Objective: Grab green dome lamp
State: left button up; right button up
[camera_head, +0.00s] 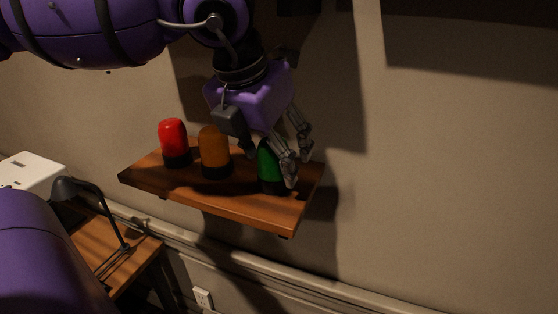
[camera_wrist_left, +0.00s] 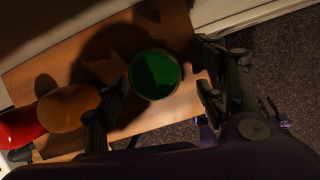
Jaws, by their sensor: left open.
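The green dome lamp (camera_head: 267,168) stands upright on the right part of a wooden wall shelf (camera_head: 246,206) in the head view, partly hidden by my gripper. My left gripper (camera_head: 297,164) is open and reaches down over it. In the left wrist view the green dome lamp (camera_wrist_left: 155,74) lies between the two spread fingers of my left gripper (camera_wrist_left: 158,108). I cannot tell whether a finger touches it. My right gripper is not in view.
An orange dome lamp (camera_head: 214,151) stands left of the green one, and a red dome lamp (camera_head: 173,141) stands further left. A desk with a black lamp (camera_head: 90,190) and a white box (camera_head: 30,174) is at lower left. The wall at right is bare.

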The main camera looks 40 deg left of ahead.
aim_at(271, 164)
pick_arm(q)
jog(key=x, duration=0.3)
jog(key=shift+a+f+b, duration=0.15)
jog(key=shift+a+b, duration=0.2)
jog(key=shift+a, duration=0.05)
jog(key=shift+s+d, duration=0.15)
jog(key=shift+d, duration=0.15)
jog(key=shift+c, duration=0.5)
jog(key=c, duration=1.3)
jog(key=shift+o, duration=0.2)
jog(key=shift+a, duration=0.1)
